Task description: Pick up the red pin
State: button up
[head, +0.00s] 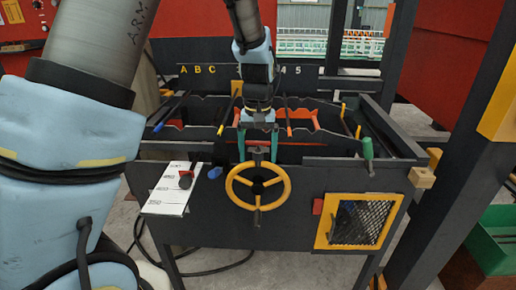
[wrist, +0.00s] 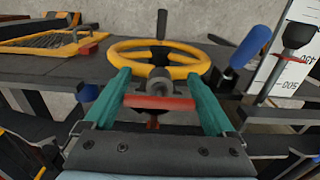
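My gripper (wrist: 160,82) has two teal fingers spread wide apart, pointing toward the yellow handwheel (wrist: 190,63). In the head view my gripper (head: 258,150) hangs just behind the upper rim of the handwheel (head: 232,192). In the wrist view a short red bar (wrist: 158,102) lies crosswise between the fingers, beside a grey round fitting (wrist: 159,82). It may be the red pin, but I cannot tell for sure. Whether the fingers touch it is unclear. In the head view I cannot make it out.
The dark frame has notched plates and colored rods. A green-handled lever (head: 367,148) stands at the right, a blue handle (head: 215,172) left of the wheel. A red block (head: 317,206) sits beside the yellow mesh panel (head: 330,238). A white scale plate (head: 172,200) is at the left.

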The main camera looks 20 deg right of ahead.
jog(key=c, duration=1.1)
jog(key=shift+r, duration=0.1)
